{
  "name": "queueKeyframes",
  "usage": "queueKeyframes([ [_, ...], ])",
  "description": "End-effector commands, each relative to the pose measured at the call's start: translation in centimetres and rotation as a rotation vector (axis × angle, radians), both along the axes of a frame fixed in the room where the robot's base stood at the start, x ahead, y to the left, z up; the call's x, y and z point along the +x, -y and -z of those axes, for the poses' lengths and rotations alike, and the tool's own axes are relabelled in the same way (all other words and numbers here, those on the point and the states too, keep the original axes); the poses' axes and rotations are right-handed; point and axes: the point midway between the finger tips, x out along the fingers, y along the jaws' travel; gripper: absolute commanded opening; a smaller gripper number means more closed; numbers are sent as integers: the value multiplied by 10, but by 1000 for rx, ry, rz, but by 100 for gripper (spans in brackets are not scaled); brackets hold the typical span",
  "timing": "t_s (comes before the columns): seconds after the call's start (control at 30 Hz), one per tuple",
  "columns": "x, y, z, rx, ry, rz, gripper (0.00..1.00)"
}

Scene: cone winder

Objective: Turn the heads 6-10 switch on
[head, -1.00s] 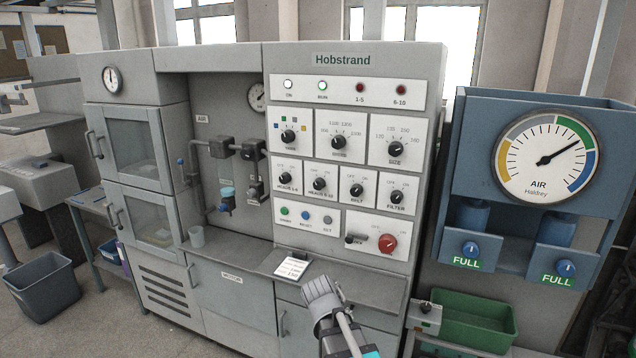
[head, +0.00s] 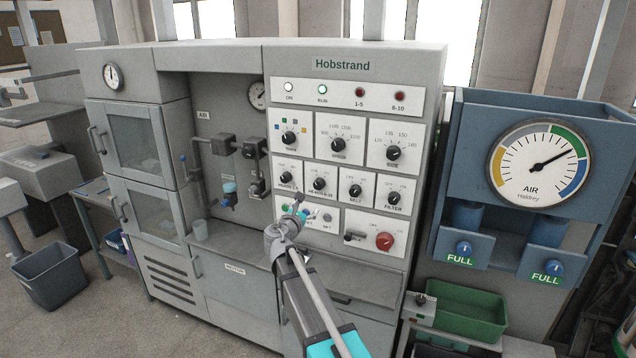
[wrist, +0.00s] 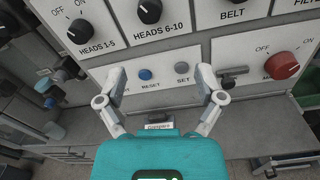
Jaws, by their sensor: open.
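The heads 6-10 switch (head: 319,184) is a black round knob on a white plate, in the row under the large dials. In the wrist view the heads 6-10 switch (wrist: 149,10) is at the top edge, above its label; its OFF and ON marks are cut off there, and I cannot surely read its pointer. My gripper (head: 298,208) is raised before the panel, below and left of that knob. In the wrist view my gripper (wrist: 161,78) has its fingers spread and empty, below the knob and apart from it. The 6-10 lamp (head: 399,96) looks dark red, unlit.
The heads 1-5 knob (wrist: 80,31) is left of it, the belt knob (head: 355,190) right. Reset (wrist: 145,74) and set (wrist: 181,68) buttons lie between my fingers in view. A red rotary switch (head: 385,241) and a grey lever (head: 354,236) sit lower right. The shelf lies below.

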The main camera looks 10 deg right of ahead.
Motion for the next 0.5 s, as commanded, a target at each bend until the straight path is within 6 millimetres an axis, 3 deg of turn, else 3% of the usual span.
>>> queueKeyframes([
  [0.5, 7, -7, -7, -70, -14, -25, 87],
])
